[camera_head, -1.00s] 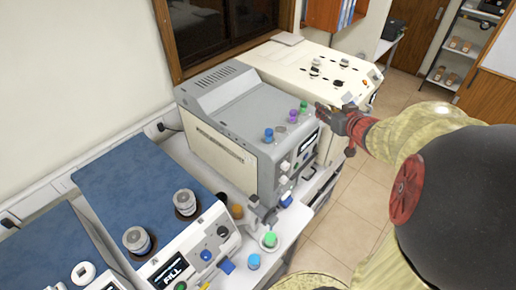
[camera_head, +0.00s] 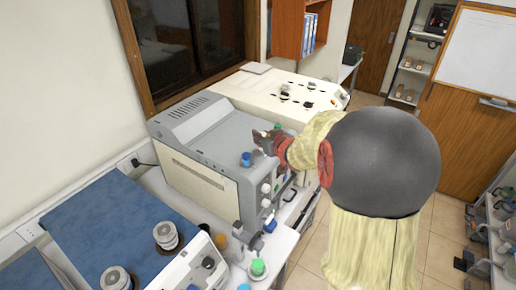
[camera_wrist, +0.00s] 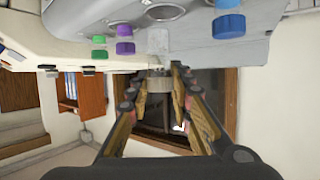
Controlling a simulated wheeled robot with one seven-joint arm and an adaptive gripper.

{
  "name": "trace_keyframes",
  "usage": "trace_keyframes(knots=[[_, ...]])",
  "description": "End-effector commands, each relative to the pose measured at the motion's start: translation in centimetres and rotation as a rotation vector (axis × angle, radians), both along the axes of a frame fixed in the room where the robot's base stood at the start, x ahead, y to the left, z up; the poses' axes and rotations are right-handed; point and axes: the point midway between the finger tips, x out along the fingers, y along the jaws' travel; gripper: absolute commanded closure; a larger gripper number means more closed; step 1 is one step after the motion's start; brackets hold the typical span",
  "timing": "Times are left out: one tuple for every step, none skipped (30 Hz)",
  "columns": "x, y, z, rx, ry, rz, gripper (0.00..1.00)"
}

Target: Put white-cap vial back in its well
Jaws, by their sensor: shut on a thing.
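My gripper (camera_head: 267,141) is over the top right front part of the grey machine (camera_head: 205,130). In the wrist view, which appears upside down, my gripper (camera_wrist: 160,88) is shut on the white-cap vial (camera_wrist: 158,42). Its pale cap is between the fingertips and its clear glass body points toward the machine. I cannot tell whether its lower end is inside a well. In the wrist view a purple-cap vial (camera_wrist: 125,47) and a green-cap vial (camera_wrist: 99,53) stand on one side, and a blue-cap vial (camera_wrist: 228,26) on the other.
A cream machine (camera_head: 280,92) stands behind the grey one, and a blue-topped machine (camera_head: 120,222) stands in front. Another green-cap container (camera_head: 258,267) is on the bench below. A window (camera_head: 190,45) is behind the machines. Open floor lies to the right.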

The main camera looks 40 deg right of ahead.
Motion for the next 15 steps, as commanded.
trace_keyframes(knots=[[0.5, 0.2, -0.7, 0.001, 0.001, 0.002, 1.0], [0.7, 0.2, -0.8, 0.001, 0.0, 0.002, 1.0], [0.9, 0.2, -1.0, 0.0, -0.001, 0.001, 1.0], [1.0, 0.2, -1.1, 0.0, -0.001, 0.001, 1.0], [1.1, 0.2, -1.2, 0.0, -0.001, 0.001, 1.0], [1.3, 0.2, -1.5, 0.0, 0.0, 0.0, 1.0], [1.4, 0.3, -1.7, 0.001, 0.001, 0.001, 1.0], [1.6, 0.4, -2.1, 0.001, 0.002, 0.001, 1.0], [2.0, 0.4, -2.5, 0.002, 0.002, 0.001, 1.0], [2.0, 0.4, -3.0, 0.001, 0.002, 0.001, 1.0], [2.0, 0.4, -3.5, 0.001, 0.002, 0.0, 1.0], [2.0, 0.4, -4.1, 0.001, 0.002, 0.0, 1.0], [1.9, 0.4, -4.5, 0.001, 0.002, 0.0, 1.0], [1.9, 0.4, -4.8, 0.001, 0.002, 0.0, 1.0], [1.9, 0.4, -5.0, 0.0, 0.001, -0.001, 1.0]])
